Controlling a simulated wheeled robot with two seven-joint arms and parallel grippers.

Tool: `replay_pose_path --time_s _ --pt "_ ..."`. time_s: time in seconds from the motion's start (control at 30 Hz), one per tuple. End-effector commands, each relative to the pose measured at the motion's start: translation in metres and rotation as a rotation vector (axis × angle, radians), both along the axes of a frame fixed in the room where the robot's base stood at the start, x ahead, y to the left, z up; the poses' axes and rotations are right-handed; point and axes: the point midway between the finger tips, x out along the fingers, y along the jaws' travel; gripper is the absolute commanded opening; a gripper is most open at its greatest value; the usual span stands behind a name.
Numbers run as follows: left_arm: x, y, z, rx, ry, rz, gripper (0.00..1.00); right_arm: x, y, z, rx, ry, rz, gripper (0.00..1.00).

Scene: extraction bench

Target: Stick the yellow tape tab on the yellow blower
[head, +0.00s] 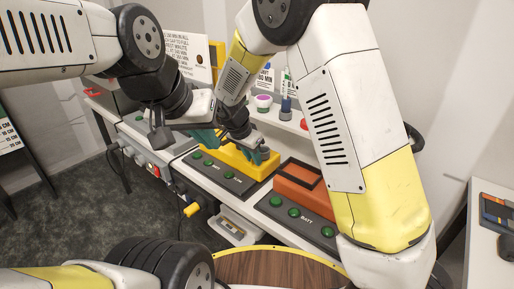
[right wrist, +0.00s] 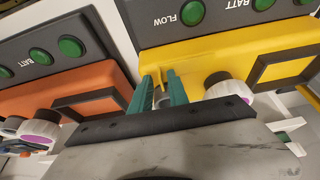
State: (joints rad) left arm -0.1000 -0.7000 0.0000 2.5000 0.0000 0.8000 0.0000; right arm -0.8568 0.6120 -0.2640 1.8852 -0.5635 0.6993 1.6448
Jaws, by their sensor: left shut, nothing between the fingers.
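The yellow blower (head: 240,162) sits on the bench behind a dark panel with green buttons. It fills the upper right of the right wrist view (right wrist: 215,55). My right gripper (head: 258,156) is at the blower, its teal fingers apart against the near edge in the right wrist view (right wrist: 160,88). A small yellow piece, apparently the yellow tape tab (right wrist: 158,97), shows between these fingers at the blower's edge; I cannot tell whether it is stuck there. My left gripper (head: 207,138) is shut and empty, to the left of the blower in the head view.
An orange blower (head: 299,184) stands to the right on the same bench. It also shows at left in the right wrist view (right wrist: 65,88). Small containers (head: 264,103) stand on a shelf behind. A round wooden table (head: 275,268) is in front. Both arms crowd the space above the bench.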

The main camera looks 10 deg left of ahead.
Motion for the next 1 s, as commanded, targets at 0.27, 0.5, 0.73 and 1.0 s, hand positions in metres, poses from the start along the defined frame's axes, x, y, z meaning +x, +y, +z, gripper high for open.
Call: replay_pose_path --time_s 0.27,0.5,0.73,1.0 --pt "0.000 0.000 0.000 0.000 0.000 0.000 0.00 0.000 0.002 -0.001 0.003 0.001 0.003 0.28" --pt "0.000 0.000 0.000 0.000 0.000 0.000 0.00 -0.002 0.004 0.006 0.004 -0.002 0.003 0.28" --pt "0.000 0.000 0.000 0.000 0.000 0.000 0.00 -0.013 0.012 0.041 0.006 -0.004 0.005 0.28" --pt "0.000 0.000 0.000 0.000 0.000 0.000 0.00 -0.024 0.018 0.069 0.003 -0.001 0.002 0.28"
